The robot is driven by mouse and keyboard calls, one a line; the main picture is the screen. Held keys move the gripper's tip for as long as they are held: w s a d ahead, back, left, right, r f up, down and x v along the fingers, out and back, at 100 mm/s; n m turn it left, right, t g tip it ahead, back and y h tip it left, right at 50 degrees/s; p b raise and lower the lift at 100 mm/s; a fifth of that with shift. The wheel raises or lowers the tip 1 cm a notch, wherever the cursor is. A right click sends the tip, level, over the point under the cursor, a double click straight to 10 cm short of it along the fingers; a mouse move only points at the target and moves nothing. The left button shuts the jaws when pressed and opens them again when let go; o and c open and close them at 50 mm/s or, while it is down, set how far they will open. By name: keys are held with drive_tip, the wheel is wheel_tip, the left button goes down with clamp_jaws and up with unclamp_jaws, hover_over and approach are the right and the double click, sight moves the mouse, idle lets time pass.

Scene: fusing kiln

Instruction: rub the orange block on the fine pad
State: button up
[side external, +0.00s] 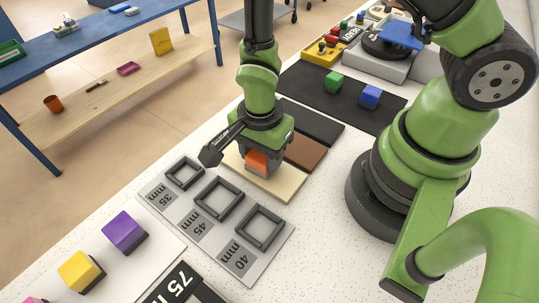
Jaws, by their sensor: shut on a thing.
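The orange block (257,163) is held between the fingers of my gripper (262,160). It is low over the cream pad (283,187), at its upper middle. I cannot tell whether it touches the pad. Beside the cream pad lie a brown pad (306,153) and a dark pad (318,126), in a row toward the back right. No label on the pads can be read. My gripper hides part of the block and of the pads.
A grey plate (240,265) with three square frames lies in front of the pads. A purple block (124,231) and a yellow block (79,271) stand at the lower left. Green (333,82) and blue (370,96) blocks stand on a black mat (310,86) behind.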

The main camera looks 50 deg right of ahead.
sight(280, 177)
drive_tip(key=shift+w, duration=2.5)
drive_tip(key=shift+s, duration=4.55)
drive_tip(key=shift+w, duration=4.6)
wheel_tip(280, 177, up, 7)
